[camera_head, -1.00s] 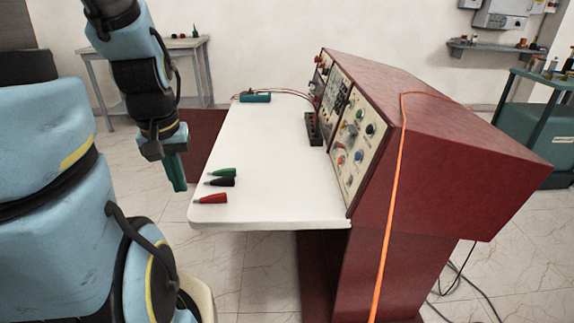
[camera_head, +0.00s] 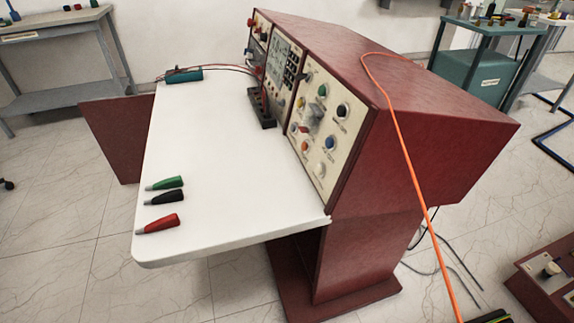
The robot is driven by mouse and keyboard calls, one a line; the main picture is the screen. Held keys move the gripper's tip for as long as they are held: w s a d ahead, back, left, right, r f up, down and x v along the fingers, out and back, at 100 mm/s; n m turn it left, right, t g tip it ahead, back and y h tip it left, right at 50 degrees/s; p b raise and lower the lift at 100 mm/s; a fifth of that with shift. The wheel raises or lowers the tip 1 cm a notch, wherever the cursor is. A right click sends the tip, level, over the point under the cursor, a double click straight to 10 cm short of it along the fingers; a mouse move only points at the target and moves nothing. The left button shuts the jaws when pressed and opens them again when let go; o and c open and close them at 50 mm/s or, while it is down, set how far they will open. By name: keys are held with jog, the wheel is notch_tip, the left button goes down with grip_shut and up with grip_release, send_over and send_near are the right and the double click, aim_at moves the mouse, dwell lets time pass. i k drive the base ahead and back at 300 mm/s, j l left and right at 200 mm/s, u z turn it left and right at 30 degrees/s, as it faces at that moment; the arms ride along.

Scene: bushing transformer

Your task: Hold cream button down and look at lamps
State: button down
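The control panel (camera_head: 318,125) is a cream face on the sloped front of a dark red console (camera_head: 400,130). It carries small coloured round parts: a green one (camera_head: 322,90), a blue one (camera_head: 329,142), an orange one (camera_head: 304,146) and black ones. I cannot tell which is the button, which are lamps, or whether any is lit. My gripper is out of view.
A white tabletop (camera_head: 215,150) juts left from the console. Green (camera_head: 166,183), black (camera_head: 168,197) and red (camera_head: 160,224) plugs lie near its left edge. A teal box (camera_head: 184,75) with leads is at the back. An orange cable (camera_head: 412,170) hangs over the console's right side.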

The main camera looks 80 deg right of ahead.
aim_at(318, 170)
jog(key=k+l, duration=0.15)
jog(key=k, duration=0.25)
jog(key=k+l, duration=0.15)
jog(key=k, duration=0.25)
jog(key=k+l, duration=0.15)
jog(key=k, duration=0.3)
